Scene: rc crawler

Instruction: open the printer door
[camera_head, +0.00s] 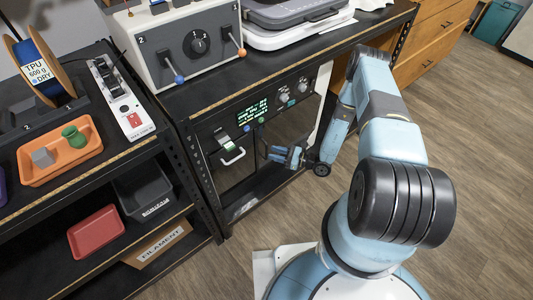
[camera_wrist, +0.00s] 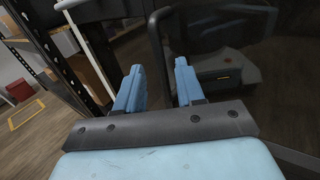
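The printer (camera_head: 222,132) is a black machine under the workbench top, with a green-lit display and knobs along its upper front. Its dark, glossy front door (camera_head: 240,172) looks shut. My gripper (camera_head: 268,154) is in front of the door, to the right of this handle, fingers pointing left. A dark reflective surface (camera_wrist: 225,60) fills much of that view. I cannot tell the exact gap to it.
A control box (camera_head: 180,45) with levers and a grey-and-white device (camera_head: 295,20) stand on the bench. The left shelf holds an orange tray (camera_head: 60,155), a spool (camera_head: 45,70) and a power strip (camera_head: 120,100). Wooden floor (camera_head: 470,150) is clear at the right.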

